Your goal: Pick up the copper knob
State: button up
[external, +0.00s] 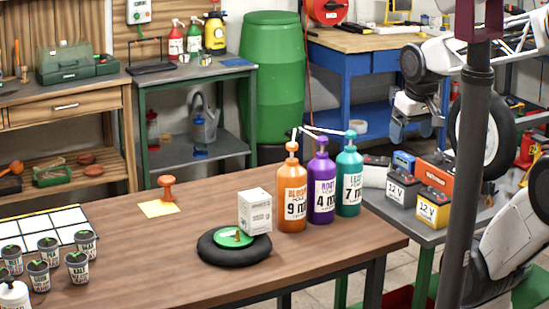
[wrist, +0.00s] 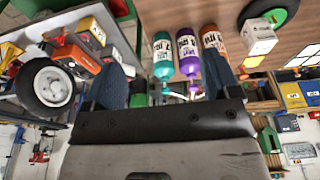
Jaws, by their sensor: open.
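A copper-orange knob (external: 167,187), with a round top and a flared foot, stands upright on a yellow paper square (external: 159,208) on the wooden table. I cannot clearly make it out in the wrist view. My gripper (external: 397,128) is far to the right of the knob, beyond the pump bottles and above the battery table. In the wrist view my gripper (wrist: 162,75) has its two dark fingers wide apart, with nothing held between them.
Orange (external: 292,198), purple (external: 321,188) and teal (external: 348,182) pump bottles stand between my gripper and the knob. A white box (external: 255,212) and a black wheel with a green hub (external: 234,249) are nearer. Several pots and a white grid panel (external: 40,228) lie left.

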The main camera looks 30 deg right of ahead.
jog(key=w+a+f+m+g+y, duration=0.1)
jog(key=w+a+m+y, duration=0.3)
jog(key=w, duration=0.7)
jog(key=w+a+f+m+g+y, duration=0.15)
jog(key=w+a, duration=0.45)
jog(key=w, duration=0.6)
jog(key=w+a+f+m+g+y, duration=0.1)
jog(key=w+a+m+y, duration=0.15)
jog(key=w+a, duration=0.6)
jog(key=w+a+f+m+y, duration=0.1)
jog(key=w+a+f+m, duration=0.15)
jog(key=w+f, duration=0.45)
jog(key=w+a+f+m+y, duration=0.2)
jog(key=w+a+f, duration=0.1)
jog(key=w, duration=0.8)
jog(key=m+y, duration=0.3)
jog(key=m, duration=0.2)
send_near(167, 189)
jog(key=shift+a+n, duration=0.25)
jog(key=shift+a, duration=0.45)
jog(key=shift+w+a+f+t, duration=0.2)
jog(key=shift+w+f+t, duration=0.05)
jog(key=shift+w+f, duration=0.1)
jog(key=shift+x, duration=1.25)
